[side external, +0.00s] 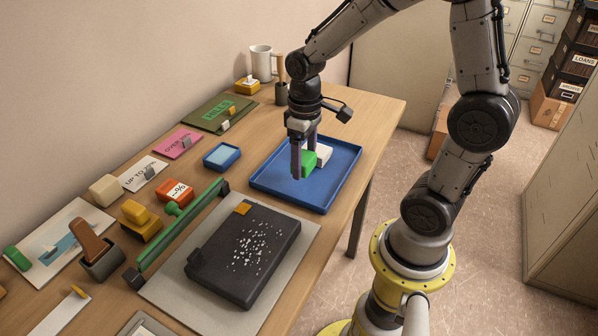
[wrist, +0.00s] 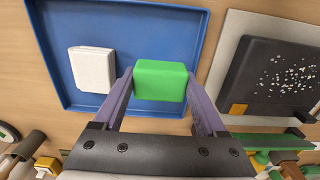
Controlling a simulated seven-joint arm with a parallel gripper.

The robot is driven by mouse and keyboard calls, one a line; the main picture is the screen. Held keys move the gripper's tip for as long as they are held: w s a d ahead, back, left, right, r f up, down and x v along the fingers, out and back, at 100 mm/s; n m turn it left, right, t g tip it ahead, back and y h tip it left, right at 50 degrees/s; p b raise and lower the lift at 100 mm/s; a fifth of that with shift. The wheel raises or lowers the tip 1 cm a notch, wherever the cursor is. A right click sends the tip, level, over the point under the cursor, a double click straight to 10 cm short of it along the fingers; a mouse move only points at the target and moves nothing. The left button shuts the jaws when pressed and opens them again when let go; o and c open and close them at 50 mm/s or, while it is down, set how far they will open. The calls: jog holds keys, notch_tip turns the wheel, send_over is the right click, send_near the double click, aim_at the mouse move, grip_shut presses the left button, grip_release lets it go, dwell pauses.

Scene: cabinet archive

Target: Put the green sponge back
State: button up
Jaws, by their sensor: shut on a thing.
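The green sponge (side external: 308,162) is a small block between the two fingers of my gripper (side external: 304,160). In the wrist view the green sponge (wrist: 160,80) sits between the fingertips of my gripper (wrist: 158,84), which is shut on it. I cannot tell whether the sponge touches the tray floor. A white block (side external: 324,153) lies in the tray beside the sponge, and it shows in the wrist view (wrist: 92,68).
A black slab (side external: 225,280) with white bits lies on a grey mat (side external: 175,290). A green bar (side external: 180,227) lies beside it. A small blue box (side external: 222,157), an orange card block (side external: 174,192) and a mug (side external: 262,62) stand toward the wall. Bare wood lies right of the tray.

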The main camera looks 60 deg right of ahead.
aim_at(299, 183)
jog(key=shift+w+d+f, duration=0.1)
jog(key=shift+w+f, duration=0.4)
jog(key=shift+f, duration=0.1)
jog(key=shift+w+f, duration=0.15)
jog(key=shift+f, duration=0.8)
jog(key=shift+w+f, duration=0.15)
jog(key=shift+f, duration=0.75)
jog(key=shift+f, duration=0.15)
jog(key=o, duration=1.2)
jog(key=shift+o, duration=0.2)
